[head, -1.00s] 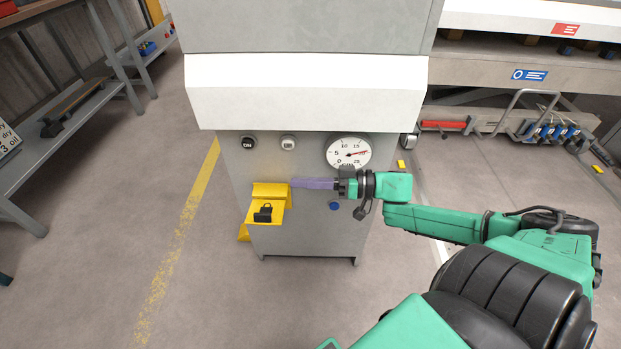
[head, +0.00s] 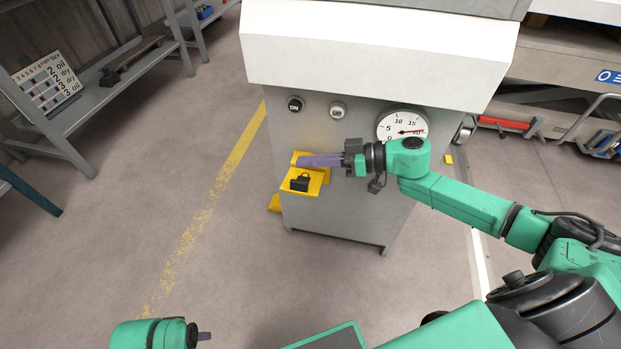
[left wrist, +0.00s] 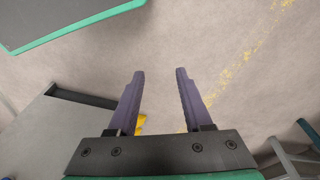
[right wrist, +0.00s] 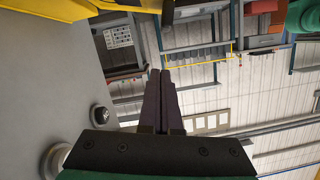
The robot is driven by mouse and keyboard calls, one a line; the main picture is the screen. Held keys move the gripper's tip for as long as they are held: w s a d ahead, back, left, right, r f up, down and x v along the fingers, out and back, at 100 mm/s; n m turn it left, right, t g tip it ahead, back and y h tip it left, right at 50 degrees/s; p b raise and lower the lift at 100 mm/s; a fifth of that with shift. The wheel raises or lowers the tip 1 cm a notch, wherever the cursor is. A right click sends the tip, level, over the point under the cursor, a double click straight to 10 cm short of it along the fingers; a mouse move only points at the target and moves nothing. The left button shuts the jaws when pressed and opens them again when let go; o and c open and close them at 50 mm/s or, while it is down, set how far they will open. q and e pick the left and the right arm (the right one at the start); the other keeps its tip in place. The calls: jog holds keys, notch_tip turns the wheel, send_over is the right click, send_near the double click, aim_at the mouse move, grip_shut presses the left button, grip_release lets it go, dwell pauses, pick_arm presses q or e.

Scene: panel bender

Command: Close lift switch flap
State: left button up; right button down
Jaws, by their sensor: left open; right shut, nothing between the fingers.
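The yellow flap (head: 303,186) with a black padlock-like latch stands out from the front of the grey machine cabinet, below two knobs. A yellow block (head: 297,157) sits just above it. My right gripper (head: 303,161) is shut and empty, its purple fingers at the top of the yellow block, in front of or touching it; I cannot tell which.
A pressure gauge (head: 402,127) and two knobs (head: 296,103) sit on the cabinet above my right gripper. A grey shelf (head: 110,85) stands at the left. The floor between shelf and cabinet is clear, with a yellow line (head: 215,195).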

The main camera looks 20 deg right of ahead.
aim_at(310, 189)
jog(key=f, duration=0.3)
jog(key=shift+s+a+b, duration=0.1)
jog(key=shift+s+b, duration=0.3)
jog(key=shift+s+f, duration=0.1)
jog(key=shift+f, duration=0.25)
pick_arm(q)
jog(key=r, duration=0.3)
jog(key=shift+s+d+r, duration=0.1)
jog(key=shift+s+r, duration=0.1)
jog(key=shift+f, duration=0.2)
pick_arm(e)
jog(key=shift+s+a+f, duration=0.1)
